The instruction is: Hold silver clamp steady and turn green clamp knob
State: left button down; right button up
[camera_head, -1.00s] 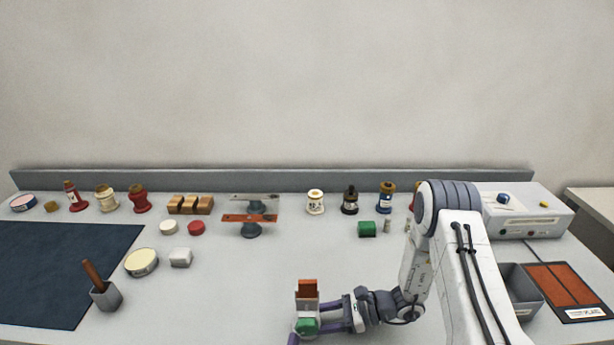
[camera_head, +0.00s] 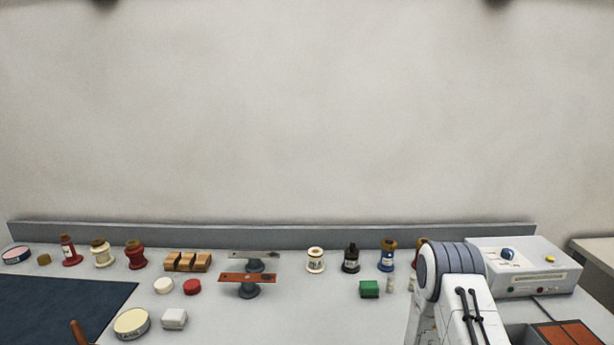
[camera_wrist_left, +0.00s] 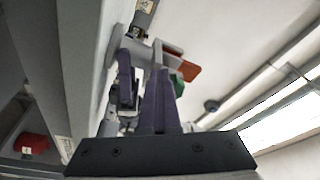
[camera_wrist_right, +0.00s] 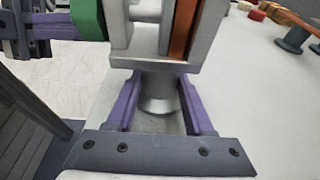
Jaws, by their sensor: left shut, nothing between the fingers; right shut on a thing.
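The silver clamp (camera_wrist_right: 225,35) shows large in the right wrist view, with a copper-coloured plate (camera_wrist_right: 183,30) in its jaws. My right gripper (camera_wrist_right: 158,88) is shut on the clamp's round grey stem below its body. The green knob (camera_wrist_right: 88,18) is on the clamp's left side there, and my left gripper (camera_wrist_right: 52,26) is right beside it. In the left wrist view my left gripper (camera_wrist_left: 159,72) is shut and empty. The green knob (camera_wrist_left: 179,87) and the copper-coloured plate (camera_wrist_left: 186,66) show just past its fingers. Whether the fingers touch the knob is unclear. The head view shows neither gripper nor clamp.
Spools, bottles, wooden blocks (camera_head: 187,262), a copper bar on a stand (camera_head: 249,279) and a green block (camera_head: 369,289) stand along the table's back. A white control box (camera_head: 524,270) is at the right. The table centre in the head view is clear.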

pick_arm(q)
jog(key=shift+a+r, duration=0.3)
jog(key=shift+r, duration=0.35)
jog(key=d+v, duration=0.1)
jog(key=v, duration=0.5)
jog(key=shift+r, duration=0.3)
jog(key=shift+s, duration=0.1)
jog(key=shift+d, duration=0.1)
pick_arm(e)
jog(key=o, duration=1.1)
jog(key=shift+c, duration=0.2)
